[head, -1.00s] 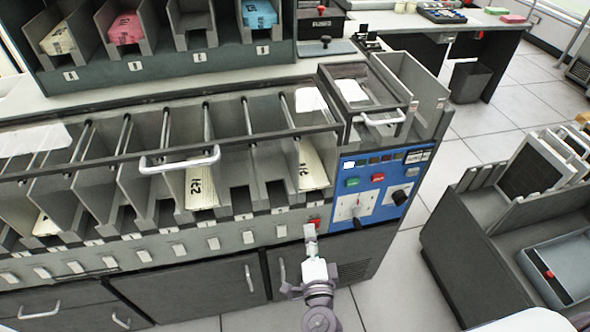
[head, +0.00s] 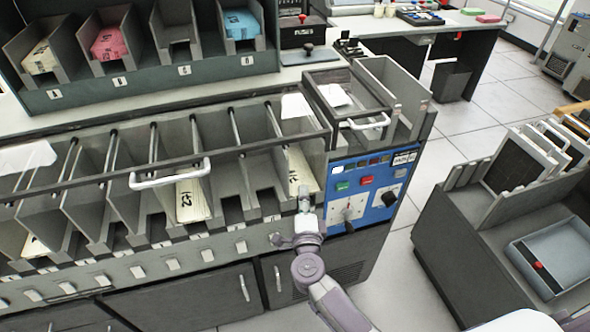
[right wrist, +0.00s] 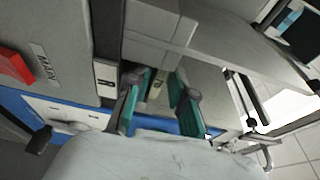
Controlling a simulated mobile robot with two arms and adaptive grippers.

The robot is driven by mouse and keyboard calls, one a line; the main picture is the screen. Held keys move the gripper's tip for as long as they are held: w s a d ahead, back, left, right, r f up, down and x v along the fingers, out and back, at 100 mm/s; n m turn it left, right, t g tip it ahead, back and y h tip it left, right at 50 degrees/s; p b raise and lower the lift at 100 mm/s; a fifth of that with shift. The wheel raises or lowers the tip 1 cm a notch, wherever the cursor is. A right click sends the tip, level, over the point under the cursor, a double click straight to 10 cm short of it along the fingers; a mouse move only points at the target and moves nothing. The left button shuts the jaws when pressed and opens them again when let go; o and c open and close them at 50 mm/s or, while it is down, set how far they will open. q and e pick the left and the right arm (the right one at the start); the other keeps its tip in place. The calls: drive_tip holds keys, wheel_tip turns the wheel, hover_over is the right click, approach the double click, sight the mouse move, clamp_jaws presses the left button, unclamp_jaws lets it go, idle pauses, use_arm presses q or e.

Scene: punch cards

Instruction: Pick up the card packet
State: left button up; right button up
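A cream card packet (head: 301,172) stands tilted in the rightmost slot of the grey sorter. My right gripper (head: 304,195) is at the front mouth of that slot, by the packet's lower end. In the right wrist view, the two teal-padded fingers (right wrist: 158,102) are apart, with a small cream strip (right wrist: 157,90), apparently the packet, showing between or beyond them. I cannot tell if they touch it. Another cream packet (head: 193,198) sits in a slot further left, and part of one (head: 33,246) shows at the far left. My left gripper is not in view.
A clear-lidded frame with a handle (head: 172,176) spans above the slots. A blue control panel (head: 362,188) is just right of my right gripper. Packets lie in the upper rack (head: 150,83). A dark cart (head: 470,262) stands at right, with open floor between.

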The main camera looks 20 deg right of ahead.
sight(295, 170)
drive_tip(key=x, duration=0.2)
drive_tip(key=shift+w, duration=0.3)
clamp_jaws()
drive_tip(key=shift+r, duration=0.15)
